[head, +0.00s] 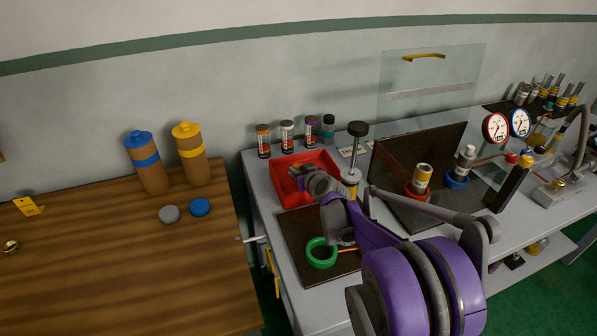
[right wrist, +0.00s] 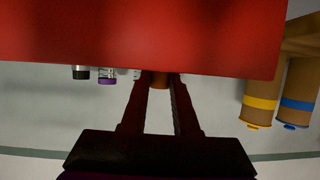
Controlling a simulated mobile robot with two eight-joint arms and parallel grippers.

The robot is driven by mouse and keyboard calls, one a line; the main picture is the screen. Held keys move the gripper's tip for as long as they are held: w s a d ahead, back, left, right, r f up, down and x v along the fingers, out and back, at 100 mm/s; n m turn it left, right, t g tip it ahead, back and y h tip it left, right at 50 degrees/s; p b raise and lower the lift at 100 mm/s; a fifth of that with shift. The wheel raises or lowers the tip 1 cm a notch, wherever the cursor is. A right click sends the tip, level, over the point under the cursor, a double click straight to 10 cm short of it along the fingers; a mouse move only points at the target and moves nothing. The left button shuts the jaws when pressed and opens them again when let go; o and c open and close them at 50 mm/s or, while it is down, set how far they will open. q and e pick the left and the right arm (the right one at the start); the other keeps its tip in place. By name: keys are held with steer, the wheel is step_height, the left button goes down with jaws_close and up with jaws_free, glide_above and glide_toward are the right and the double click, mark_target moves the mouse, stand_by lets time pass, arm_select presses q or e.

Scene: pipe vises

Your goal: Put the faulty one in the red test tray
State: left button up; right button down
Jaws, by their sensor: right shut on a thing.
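The red test tray (head: 324,161) stands on the grey bench, left of the dark panel. My right gripper (head: 299,172) reaches over the tray in the head view. In the right wrist view my right gripper (right wrist: 160,90) is shut on a small orange-brown part (right wrist: 160,80), of which only an end shows between the fingertips. The part is at the tray's red surface (right wrist: 150,35); whether it touches the tray I cannot tell. My arm hides part of the tray. My left gripper is not in view.
Several small capped bottles (head: 286,135) stand behind the tray. A green ring (head: 321,253) lies on a dark mat in front. A black-topped post (head: 357,146) stands close right of the tray. A wooden table (head: 120,250) is at left.

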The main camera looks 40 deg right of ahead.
steer(key=shift+f, duration=0.2)
steer(key=c, duration=0.7)
jaws_free()
steer(key=shift+r, duration=0.15)
steer(key=shift+s+r, duration=0.15)
steer(key=shift+s, duration=0.1)
steer(key=p+v, duration=0.1)
steer(key=v, duration=1)
steer(key=shift+s+a, duration=0.15)
steer(key=shift+s, duration=0.1)
